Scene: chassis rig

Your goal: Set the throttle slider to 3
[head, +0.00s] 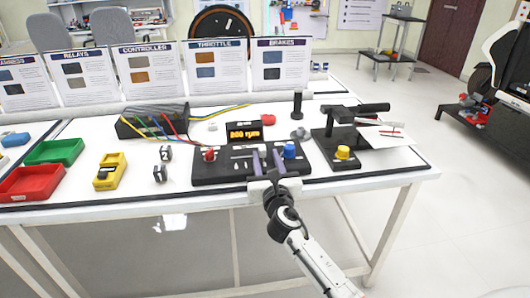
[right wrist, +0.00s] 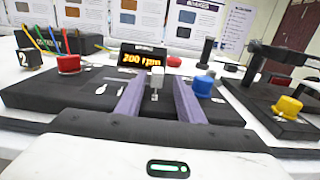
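The black control box (head: 222,175) stands on the white table; it also shows in the right wrist view (right wrist: 50,92). It bears a red knob (right wrist: 68,64), a blue knob (right wrist: 203,86) and an amber display (right wrist: 142,60) reading about 200 rpm. A small pale slider handle (right wrist: 157,77) on a slotted track shows between my fingers in the right wrist view. I cannot read a scale number at it. My right gripper (head: 268,157) is open over the box's front part, its purple fingers apart on either side of the handle, with gaps visible. My left gripper is not in view.
A black stand with a yellow knob (head: 342,153) and a lever is right of the box. Numbered black blocks (head: 165,153), a yellow device (head: 110,172) and red and green trays (head: 55,151) are to the left. Wires and upright info cards (head: 220,66) are behind.

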